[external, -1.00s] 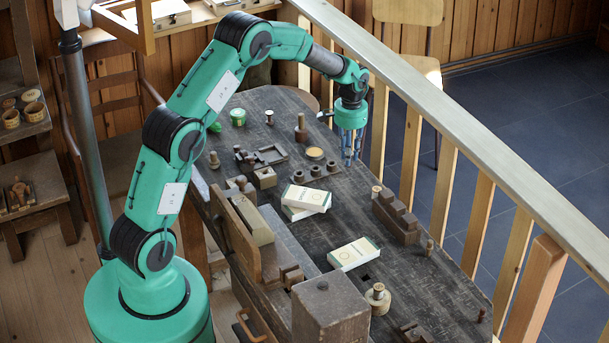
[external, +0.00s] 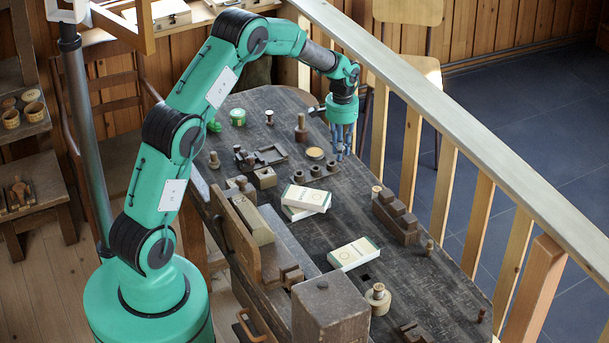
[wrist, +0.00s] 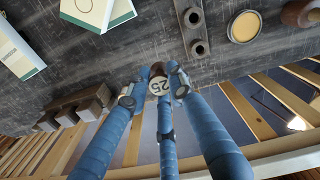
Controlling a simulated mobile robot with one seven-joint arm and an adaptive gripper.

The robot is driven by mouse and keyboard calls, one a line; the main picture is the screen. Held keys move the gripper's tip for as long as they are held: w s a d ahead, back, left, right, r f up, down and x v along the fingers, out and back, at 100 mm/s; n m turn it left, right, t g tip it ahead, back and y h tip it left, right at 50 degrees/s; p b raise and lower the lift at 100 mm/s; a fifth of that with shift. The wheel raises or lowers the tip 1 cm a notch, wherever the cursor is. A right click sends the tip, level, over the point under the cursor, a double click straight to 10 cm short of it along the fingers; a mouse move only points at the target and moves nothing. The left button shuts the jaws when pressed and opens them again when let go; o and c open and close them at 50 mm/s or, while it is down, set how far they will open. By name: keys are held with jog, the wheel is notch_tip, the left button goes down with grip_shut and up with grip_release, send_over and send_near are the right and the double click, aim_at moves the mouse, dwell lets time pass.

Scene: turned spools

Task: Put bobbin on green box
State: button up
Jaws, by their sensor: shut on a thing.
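My gripper (external: 342,152) hangs over the far right edge of the dark table, near the railing. In the wrist view its blue fingers (wrist: 160,88) are closed around a small bobbin (wrist: 160,86) with a pale round end marked 25. In the external view the fingers mostly hide it. White-topped boxes with green sides lie on the table: one (external: 353,253) in the middle, and a stack of two (external: 306,199) left of my gripper.
A dark block with round holes (external: 315,172) and a yellow-topped tin (external: 315,153) are left of my gripper. A turned peg (external: 301,128) stands behind them. A stepped block (external: 396,218) lies on the right. The wooden railing (external: 430,108) runs close along the table.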

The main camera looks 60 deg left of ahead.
jog(key=s+a+n+p, duration=0.1)
jog(key=s+a+p, duration=0.1)
jog(key=s+a, duration=0.6)
jog(key=s+a+n+p, duration=0.2)
jog(key=s+a, duration=0.6)
jog(key=a, duration=0.7)
jog(key=s+a+n+p, duration=0.1)
jog(key=s+a+p, duration=0.2)
jog(key=s+a, duration=0.5)
jog(key=a, duration=0.4)
jog(key=shift+s+a+f, duration=0.25)
jog(key=shift+s+a, duration=0.1)
send_over(240, 114)
jog(key=shift+d+f+p, duration=0.15)
jog(key=shift+f+p, duration=0.2)
jog(key=shift+f, duration=0.35)
jog(key=shift+f, duration=0.1)
jog(key=shift+f, duration=1.65)
jog(key=shift+f, duration=0.15)
